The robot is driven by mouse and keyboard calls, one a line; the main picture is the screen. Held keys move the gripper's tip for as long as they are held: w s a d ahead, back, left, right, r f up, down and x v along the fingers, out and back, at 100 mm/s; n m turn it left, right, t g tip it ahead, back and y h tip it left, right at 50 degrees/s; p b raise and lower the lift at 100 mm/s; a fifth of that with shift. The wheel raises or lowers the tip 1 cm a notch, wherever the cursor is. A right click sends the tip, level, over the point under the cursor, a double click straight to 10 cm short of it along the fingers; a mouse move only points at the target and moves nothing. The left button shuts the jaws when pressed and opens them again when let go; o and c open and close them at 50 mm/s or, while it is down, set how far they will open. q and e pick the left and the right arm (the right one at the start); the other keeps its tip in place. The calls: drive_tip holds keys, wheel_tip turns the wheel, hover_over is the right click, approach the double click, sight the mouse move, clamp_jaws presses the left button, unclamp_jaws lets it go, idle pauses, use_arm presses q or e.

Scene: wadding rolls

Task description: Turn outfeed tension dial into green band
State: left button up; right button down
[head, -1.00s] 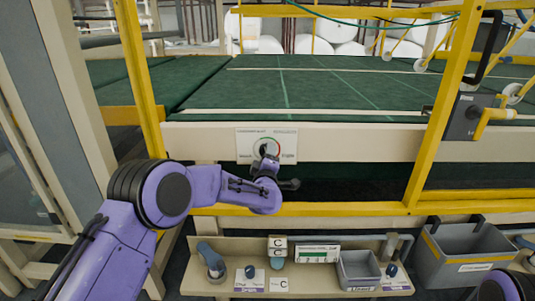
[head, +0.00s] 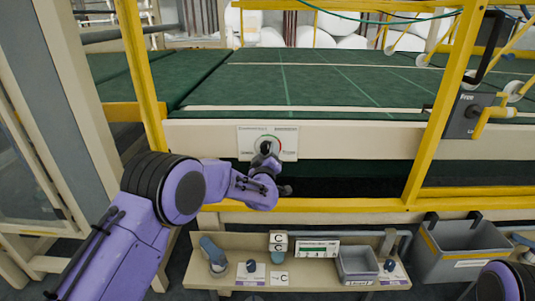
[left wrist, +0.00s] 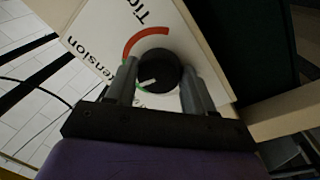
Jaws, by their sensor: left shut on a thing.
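The outfeed tension dial is a black round knob (left wrist: 158,72) on a white panel (head: 287,152) on the front beam of the machine. In the left wrist view, a white pointer mark on the knob points toward a small visible piece of green band (left wrist: 139,88). A red band (left wrist: 147,38) curves on the far side of the knob. My left gripper (left wrist: 160,88) is shut on the knob, one finger on each side. In the head view the gripper (head: 266,154) covers the lower part of the dial. Much of the green band is hidden. My right gripper is out of view.
A yellow guard rail (head: 330,205) runs below the dial, and a yellow post (head: 440,110) stands to the right. A beige shelf (head: 225,245) below carries small knobs, labels and a grey bin (head: 357,262). A larger grey bin (head: 460,250) hangs at right.

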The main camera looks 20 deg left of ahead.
use_arm(q)
drive_tip(key=shift+f, duration=0.1)
drive_tip(key=o, duration=1)
drive_tip(key=v, duration=1)
drive_tip(key=shift+s, duration=0.3)
